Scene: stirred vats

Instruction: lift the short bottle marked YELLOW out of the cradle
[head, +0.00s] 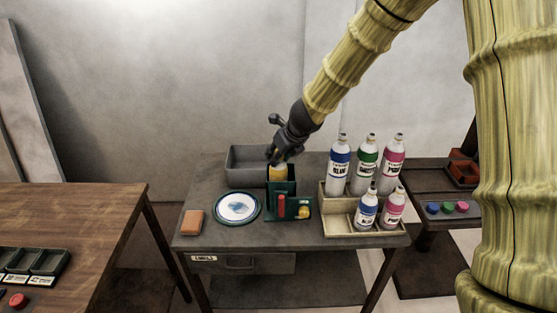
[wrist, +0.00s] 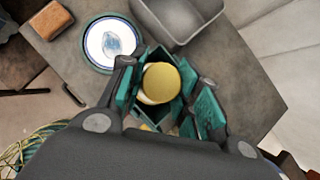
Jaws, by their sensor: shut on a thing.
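The short bottle with a yellow top (head: 278,172) stands upright in the green cradle (head: 281,188); its label is hidden by the cradle. In the wrist view its round yellow top (wrist: 162,83) sits between the fingers, inside the green cradle walls (wrist: 186,128). My gripper (head: 279,160) reaches down from above and behind. Its fingers (wrist: 160,95) are shut on the bottle. How far the bottle sits in the cradle cannot be told.
A grey bin (head: 247,165) stands behind, a white plate (head: 237,207) to the left, and an orange block (head: 192,222) farther left. A wooden crate (head: 338,217) of blue, green and pink bottles stands close on the right. The red-handled part (head: 281,206) is on the cradle's front.

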